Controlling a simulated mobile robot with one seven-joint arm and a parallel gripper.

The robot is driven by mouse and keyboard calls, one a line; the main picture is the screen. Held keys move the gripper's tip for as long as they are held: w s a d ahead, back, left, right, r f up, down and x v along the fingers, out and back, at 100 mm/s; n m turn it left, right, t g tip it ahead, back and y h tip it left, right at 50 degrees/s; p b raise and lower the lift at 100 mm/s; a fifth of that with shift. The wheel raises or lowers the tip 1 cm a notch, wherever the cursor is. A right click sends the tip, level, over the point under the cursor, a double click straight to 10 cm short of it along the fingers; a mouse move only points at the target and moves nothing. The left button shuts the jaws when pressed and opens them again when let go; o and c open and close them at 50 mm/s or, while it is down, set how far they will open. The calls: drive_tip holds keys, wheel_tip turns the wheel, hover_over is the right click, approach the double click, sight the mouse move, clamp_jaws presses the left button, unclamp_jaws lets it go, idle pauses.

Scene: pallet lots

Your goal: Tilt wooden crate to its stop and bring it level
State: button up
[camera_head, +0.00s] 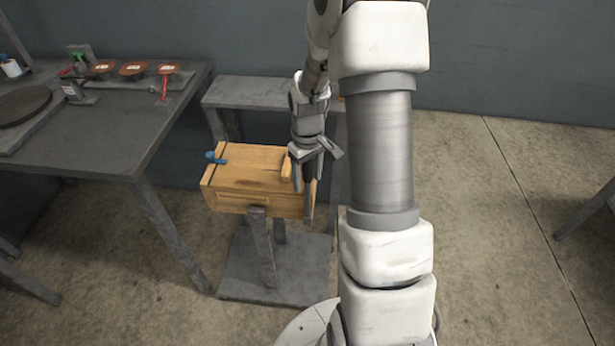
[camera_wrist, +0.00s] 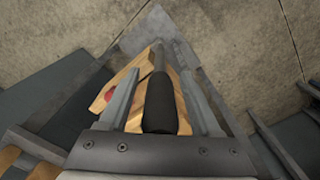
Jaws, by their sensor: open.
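The wooden crate (camera_head: 245,172) sits on a grey post stand in the head view, and its top looks close to level. A blue knob (camera_head: 213,157) is on its left end, and a wooden block (camera_head: 286,168) stands at its right end. My gripper (camera_head: 312,160) is at the crate's right end, pointing down. In the wrist view my gripper (camera_wrist: 158,76) is open, with a finger on each side of a dark rod with a black grip (camera_wrist: 159,104). Wooden crate parts (camera_wrist: 125,85) show behind it. I cannot tell whether the fingers touch the grip.
The stand has a wide grey base plate (camera_head: 275,270) on the floor. A grey table (camera_head: 130,130) with several small items is on the left. A grey bench (camera_head: 250,92) stands behind the crate, near the wall. Open floor (camera_head: 500,240) lies to the right.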

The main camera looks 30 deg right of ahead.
clamp_jaws()
idle(1.4)
